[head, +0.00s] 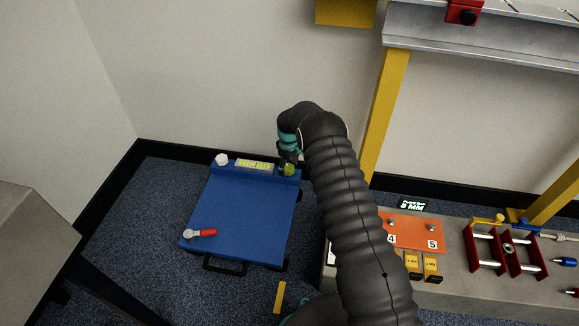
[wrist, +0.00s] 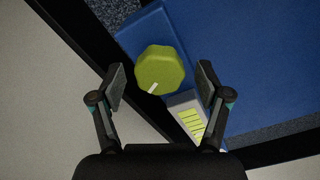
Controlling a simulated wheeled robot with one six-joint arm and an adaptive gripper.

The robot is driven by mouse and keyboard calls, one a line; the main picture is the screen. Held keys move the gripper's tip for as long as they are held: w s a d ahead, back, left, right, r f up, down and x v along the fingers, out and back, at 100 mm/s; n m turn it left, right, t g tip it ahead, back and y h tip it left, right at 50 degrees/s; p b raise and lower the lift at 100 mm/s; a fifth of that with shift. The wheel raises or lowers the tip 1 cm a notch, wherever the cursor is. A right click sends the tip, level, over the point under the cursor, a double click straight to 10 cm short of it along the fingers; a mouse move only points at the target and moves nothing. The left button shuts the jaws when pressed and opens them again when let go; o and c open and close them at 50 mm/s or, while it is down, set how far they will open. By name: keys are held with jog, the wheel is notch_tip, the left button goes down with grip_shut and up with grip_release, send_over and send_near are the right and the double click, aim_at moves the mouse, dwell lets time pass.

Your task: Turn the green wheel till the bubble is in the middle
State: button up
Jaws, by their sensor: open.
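The green wheel (wrist: 160,68) is a faceted yellow-green knob with a white mark at its edge. In the head view the wheel (head: 287,170) sits at the back right corner of the blue board. My gripper (wrist: 160,86) is open, with one finger on each side of the wheel and gaps showing between. The level vial (head: 254,164) is a yellow-green strip on the board's back edge; part of the vial (wrist: 191,122) shows beside my right finger in the wrist view. I cannot make out the bubble. In the head view my gripper (head: 289,160) is partly hidden by my arm.
The blue board (head: 240,215) stands on the dark carpet. A white knob (head: 221,159) is at its back left and a red-handled tool (head: 201,233) lies at its front left. A yellow post (head: 385,110) and a grey bench (head: 450,285) are to the right. The wall is close behind.

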jog(key=c, duration=1.2)
jog(key=shift+o, duration=0.2)
jog(key=shift+d, duration=0.15)
jog(key=shift+f+m+b, duration=0.1)
jog(key=shift+m+b, duration=0.2)
jog(key=shift+b, duration=0.15)
jog(key=shift+a+m+b, duration=0.2)
jog(key=shift+m+b, duration=0.65)
jog(key=shift+m, duration=0.05)
jog(key=shift+m+b, duration=1.1)
jog(key=shift+m, duration=0.6)
